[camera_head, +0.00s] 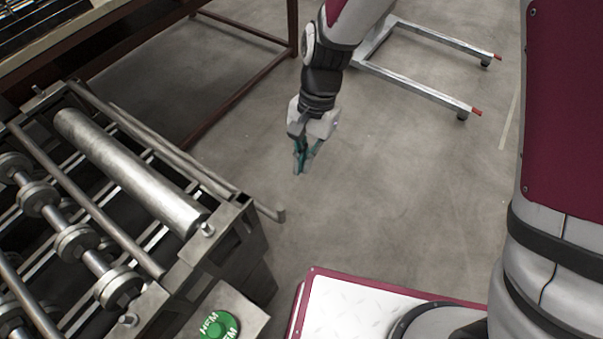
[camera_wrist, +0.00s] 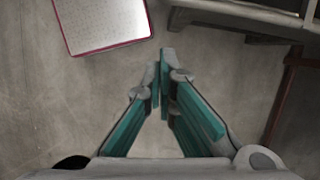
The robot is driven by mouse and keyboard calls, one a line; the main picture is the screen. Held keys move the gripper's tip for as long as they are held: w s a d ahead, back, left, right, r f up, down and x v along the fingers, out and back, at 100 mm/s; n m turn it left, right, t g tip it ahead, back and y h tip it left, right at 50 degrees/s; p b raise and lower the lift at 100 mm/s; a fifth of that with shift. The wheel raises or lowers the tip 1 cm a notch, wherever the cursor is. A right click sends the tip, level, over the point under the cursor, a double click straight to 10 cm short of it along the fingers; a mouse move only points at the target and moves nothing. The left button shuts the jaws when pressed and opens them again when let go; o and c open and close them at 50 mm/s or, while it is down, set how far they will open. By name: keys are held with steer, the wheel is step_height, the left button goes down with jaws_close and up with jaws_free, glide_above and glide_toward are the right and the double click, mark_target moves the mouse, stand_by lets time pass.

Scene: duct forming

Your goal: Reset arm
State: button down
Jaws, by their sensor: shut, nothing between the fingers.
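My gripper (camera_head: 301,168) hangs over bare floor in the head view, to the right of the roller machine (camera_head: 225,240). It points down and its teal-sided fingers are shut with nothing between them. In the wrist view the fingertips of my gripper (camera_wrist: 164,58) are together at the middle, over the grey floor. My arm comes down to it from the top of the head view.
A green button (camera_head: 218,327) marked HEM sits on the machine's front corner. A bent metal bar sticks out from the machine towards my gripper. A wheeled metal frame (camera_head: 425,92) stands at the back right, and a dark red table frame (camera_head: 293,25) at the back left. Floor between is clear.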

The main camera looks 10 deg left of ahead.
steer(key=w+d+r+n+t, duration=0.1)
steer(key=d+r+t, duration=0.1)
steer(key=d+r, duration=0.6)
steer(key=w+d+r+t, duration=0.2)
steer(key=d+r, duration=0.3)
steer(key=r, duration=0.5)
steer(key=s+d+r+t, duration=0.2)
steer(key=s+d+r, duration=0.3)
steer(key=d, duration=0.2)
steer(key=s+d+r+n+t, duration=0.1)
steer(key=s+d+r+t, duration=0.2)
steer(key=s+d+r, duration=0.2)
steer(key=d, duration=0.2)
steer(key=shift+s+d+n+h, duration=0.3)
steer(key=shift+s+d+h, duration=0.05)
steer(key=shift+d+h, duration=0.05)
steer(key=shift+a, duration=0.15)
